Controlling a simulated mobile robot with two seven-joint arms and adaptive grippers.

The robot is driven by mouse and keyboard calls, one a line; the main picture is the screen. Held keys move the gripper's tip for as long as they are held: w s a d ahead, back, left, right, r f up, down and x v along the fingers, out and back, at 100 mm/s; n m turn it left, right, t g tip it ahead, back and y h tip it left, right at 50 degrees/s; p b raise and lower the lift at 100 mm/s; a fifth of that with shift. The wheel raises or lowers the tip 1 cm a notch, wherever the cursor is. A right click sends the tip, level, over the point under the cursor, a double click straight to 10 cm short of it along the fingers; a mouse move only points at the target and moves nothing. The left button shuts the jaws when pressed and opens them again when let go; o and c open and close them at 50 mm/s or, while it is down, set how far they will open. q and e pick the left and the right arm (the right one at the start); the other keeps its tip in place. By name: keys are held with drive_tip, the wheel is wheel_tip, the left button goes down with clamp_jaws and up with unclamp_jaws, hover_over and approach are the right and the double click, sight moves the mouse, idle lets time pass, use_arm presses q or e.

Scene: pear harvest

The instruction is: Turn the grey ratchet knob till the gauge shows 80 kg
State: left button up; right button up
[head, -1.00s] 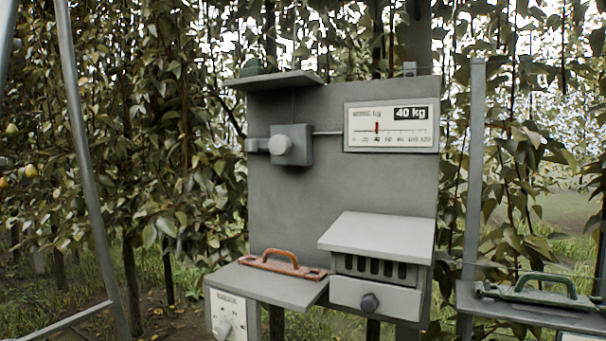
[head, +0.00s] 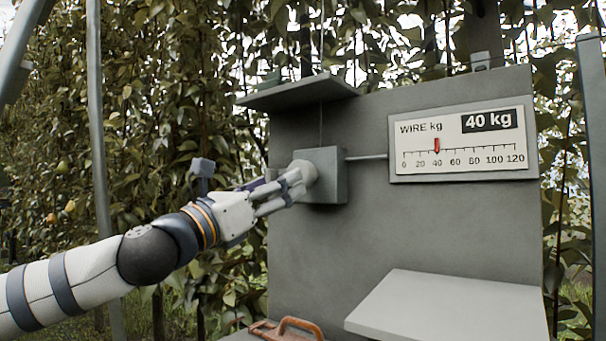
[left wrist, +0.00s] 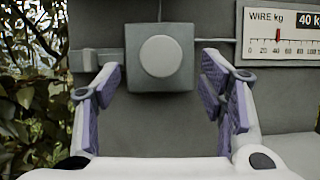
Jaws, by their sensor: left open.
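The grey ratchet knob (head: 304,172) is a round cap on a square grey box (head: 328,176) fixed to the grey panel. The wire gauge (head: 463,140) is to its right; its red pointer stands at 40 and its label reads 40 kg. My left gripper (head: 291,185) reaches in from the left, its fingertips close to the knob. In the left wrist view the knob (left wrist: 161,56) sits between and ahead of the two open purple-padded fingers (left wrist: 163,88), with gaps on both sides. Contact with the knob cannot be made out. My right gripper is not in view.
A small shelf (head: 298,92) juts out above the knob. A light grey sloping cover (head: 440,307) sticks out below the gauge, and an orange-brown handle (head: 288,327) lies at the lower left. A rod (head: 366,157) links box and gauge. Foliage surrounds the panel.

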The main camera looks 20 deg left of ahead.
sight(305, 175)
use_arm(q)
drive_tip(key=p+x, duration=0.1)
drive_tip(key=x, duration=0.6)
drive_tip(key=shift+w+d, duration=0.15)
drive_tip(key=shift+w, duration=0.1)
drive_tip(key=shift+c, duration=0.4)
drive_tip(key=c, duration=1.1)
